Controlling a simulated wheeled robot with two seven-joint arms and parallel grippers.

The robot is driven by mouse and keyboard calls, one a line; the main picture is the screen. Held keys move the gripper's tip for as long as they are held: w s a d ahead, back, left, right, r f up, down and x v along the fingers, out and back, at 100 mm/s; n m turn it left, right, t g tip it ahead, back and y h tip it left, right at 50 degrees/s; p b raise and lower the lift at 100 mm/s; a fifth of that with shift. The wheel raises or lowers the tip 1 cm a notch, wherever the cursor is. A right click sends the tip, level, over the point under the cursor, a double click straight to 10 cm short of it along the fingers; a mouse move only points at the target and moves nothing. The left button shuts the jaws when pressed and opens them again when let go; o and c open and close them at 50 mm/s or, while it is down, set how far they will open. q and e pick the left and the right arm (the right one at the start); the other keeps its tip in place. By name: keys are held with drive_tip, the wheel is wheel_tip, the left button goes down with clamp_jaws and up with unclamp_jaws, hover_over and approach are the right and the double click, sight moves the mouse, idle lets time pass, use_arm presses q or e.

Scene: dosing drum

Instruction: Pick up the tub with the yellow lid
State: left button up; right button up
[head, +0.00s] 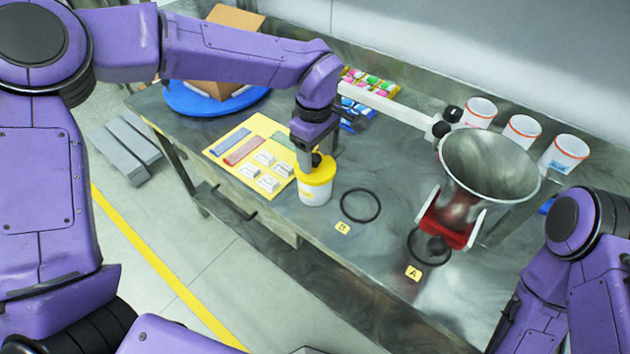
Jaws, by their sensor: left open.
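The tub with the yellow lid (314,189) stands upright on the metal table, just right of the yellow mat. The jaws are open, and the wrist hides part of the lid's far side. I cannot tell whether the fingers touch the lid. My right arm shows at the lower right, but its gripper is out of view.
A black ring (360,205) lies right of the tub. A metal funnel (489,165) on a red-based stand is further right. Three white tubs with orange rims (522,130) stand behind. The yellow mat (232,137) holds small boxes. A cardboard box (215,92) sits on a blue disc (190,104).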

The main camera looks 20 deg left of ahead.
use_arm(q)
clamp_jaws()
idle(0.3)
